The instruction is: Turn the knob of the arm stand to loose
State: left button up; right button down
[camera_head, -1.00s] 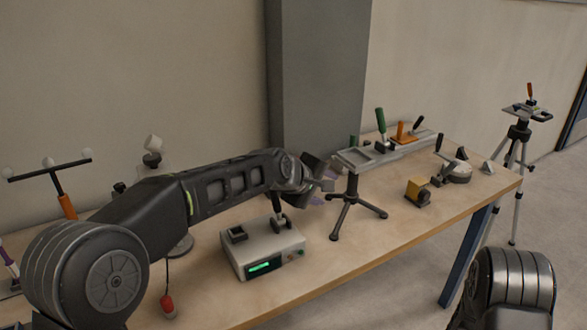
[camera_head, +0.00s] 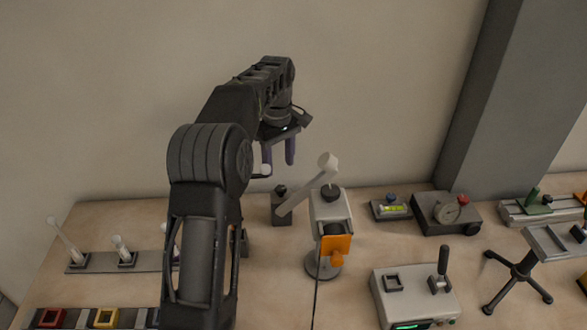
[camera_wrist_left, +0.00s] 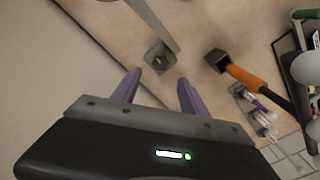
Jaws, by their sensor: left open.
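What looks like the arm stand (camera_head: 319,210) stands on the table in the head view, with a pale housing, a round grey base and a slanted white arm (camera_head: 306,187). A dark round knob (camera_head: 330,192) sits on the housing. A second dark knob (camera_head: 281,189) tops a small dark block at the arm's lower end; I cannot tell which is the one named. My left gripper (camera_head: 279,156) is open and empty, with purple fingers pointing down, above and left of the stand. In the left wrist view a grey block (camera_wrist_left: 160,57) lies beyond the fingertips (camera_wrist_left: 160,78), apart from them.
An orange clip (camera_head: 336,246) hangs on the stand's front. A grey instrument box (camera_head: 430,293), a dial box (camera_head: 446,213) and a small level (camera_head: 390,208) stand to the right. The wrist view shows an orange-handled tool (camera_wrist_left: 250,78). My left arm hides part of the table.

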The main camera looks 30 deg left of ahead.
aim_at(281, 188)
pick_arm(q)
jog(key=shift+f, duration=0.15)
jog(key=shift+s+d+r, duration=0.1)
jog(key=shift+d+r, duration=0.1)
jog(key=shift+d, duration=0.05)
jog(key=shift+a+f, duration=0.1)
jog(key=shift+f, duration=0.55)
notch_tip(281, 188, down, 7)
jog(key=shift+r+p, duration=0.2)
jog(key=shift+p, duration=0.3)
jog(key=shift+c, duration=0.3)
grip_shut()
